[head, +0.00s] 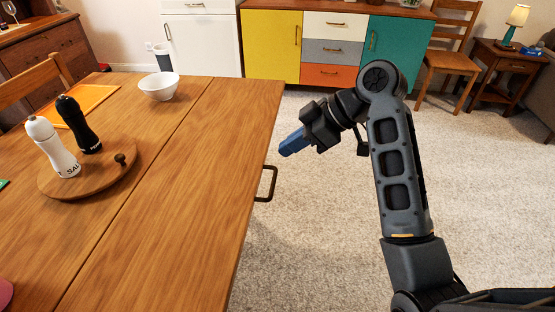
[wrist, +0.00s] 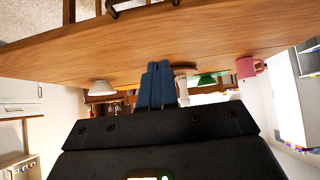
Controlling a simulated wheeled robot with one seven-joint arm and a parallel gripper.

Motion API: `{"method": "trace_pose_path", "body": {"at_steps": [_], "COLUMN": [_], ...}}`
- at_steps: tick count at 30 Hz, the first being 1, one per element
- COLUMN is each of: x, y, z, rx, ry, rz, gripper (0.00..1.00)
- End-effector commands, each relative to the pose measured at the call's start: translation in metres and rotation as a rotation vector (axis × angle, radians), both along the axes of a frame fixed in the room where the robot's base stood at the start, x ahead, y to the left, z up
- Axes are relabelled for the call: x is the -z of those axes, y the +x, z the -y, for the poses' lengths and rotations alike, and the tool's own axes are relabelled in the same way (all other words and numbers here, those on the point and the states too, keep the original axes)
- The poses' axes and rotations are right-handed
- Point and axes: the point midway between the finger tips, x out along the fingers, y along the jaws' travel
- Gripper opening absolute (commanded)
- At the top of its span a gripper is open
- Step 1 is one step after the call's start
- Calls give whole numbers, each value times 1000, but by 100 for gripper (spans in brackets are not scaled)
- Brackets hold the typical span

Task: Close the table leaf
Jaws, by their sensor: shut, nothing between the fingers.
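The wooden table leaf (head: 190,180) is the strip right of the seam in the tabletop. It looks level with the rest of the table (head: 120,220). A dark handle (head: 268,184) sticks out from the leaf's right edge; it also shows at the top of the wrist view (wrist: 130,7). My gripper (head: 290,144) has its blue fingers shut and empty. In the head view it appears just right of the leaf's edge and above the handle, apart from it. In the wrist view the shut fingers (wrist: 155,82) overlap the wood; contact cannot be told.
A round wooden board (head: 120,185) carries a white salt shaker (head: 50,150) and a black pepper mill (head: 78,125). A white bowl (head: 159,87) stands near the far end. A pink mug (wrist: 247,67) shows in the wrist view. Carpet (head: 310,215) right of the table is clear.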

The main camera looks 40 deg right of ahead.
Motion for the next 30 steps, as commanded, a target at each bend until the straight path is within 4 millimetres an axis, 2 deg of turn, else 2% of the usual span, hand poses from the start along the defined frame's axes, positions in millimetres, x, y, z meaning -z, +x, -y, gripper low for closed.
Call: {"method": "trace_pose_path", "body": {"at_steps": [15,21,30], "x": [71,96,105], "y": [45,44,44], "z": [-47,-46,-46], "rx": [0,3,2], "ry": [2,1,0], "rz": [-4,-3,-1], "gripper": [0,0,0]}}
